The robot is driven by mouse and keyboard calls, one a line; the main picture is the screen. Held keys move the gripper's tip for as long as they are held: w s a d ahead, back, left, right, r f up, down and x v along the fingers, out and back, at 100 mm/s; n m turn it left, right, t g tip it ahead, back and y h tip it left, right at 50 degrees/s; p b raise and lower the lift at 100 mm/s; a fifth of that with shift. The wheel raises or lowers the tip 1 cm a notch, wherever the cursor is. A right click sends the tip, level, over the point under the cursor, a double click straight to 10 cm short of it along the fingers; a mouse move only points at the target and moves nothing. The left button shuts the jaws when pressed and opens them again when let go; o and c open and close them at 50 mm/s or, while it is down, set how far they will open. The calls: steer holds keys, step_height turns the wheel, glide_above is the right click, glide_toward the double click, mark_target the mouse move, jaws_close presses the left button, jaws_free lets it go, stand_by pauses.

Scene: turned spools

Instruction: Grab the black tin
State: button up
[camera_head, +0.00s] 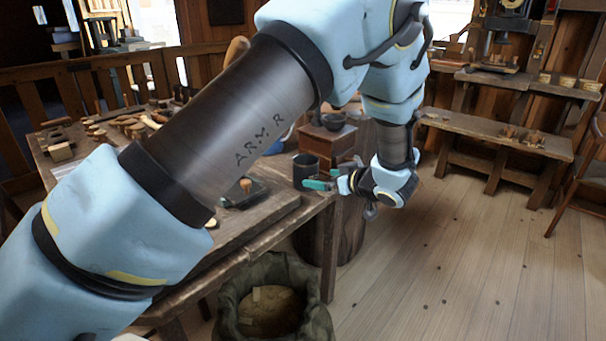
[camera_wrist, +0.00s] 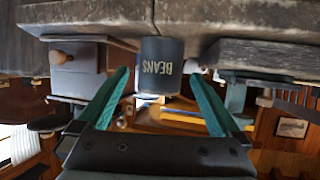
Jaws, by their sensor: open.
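The black tin (camera_head: 304,172) stands upright near the right end of the wooden workbench in the head view. In the wrist view my gripper (camera_wrist: 159,76) is open and empty, with a finger on each side of the tin and gaps showing. How far the fingertips reach along the tin is unclear.
A wooden box (camera_head: 327,141) with a dark bowl (camera_head: 333,121) on it stands just behind the tin. Several wooden pieces lie at the bench's far left. A sack (camera_head: 231,308) stands on the floor by the bench.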

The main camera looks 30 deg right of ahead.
mark_target(314, 177)
steer(key=x, duration=0.3)
steer(key=shift+w+a+f, duration=0.1)
steer(key=shift+w+f, duration=0.05)
steer(key=shift+w, duration=0.15)
steer(key=shift+f+p+x, duration=0.2)
steer(key=shift+p+x, duration=0.15)
steer(key=shift+x, duration=0.95)
steer(key=shift+f+p+x, duration=0.15)
steer(key=shift+p+x, duration=0.2)
steer(key=shift+x, duration=0.9)
steer(key=shift+s, duration=0.15)
steer(key=c, duration=1.2)
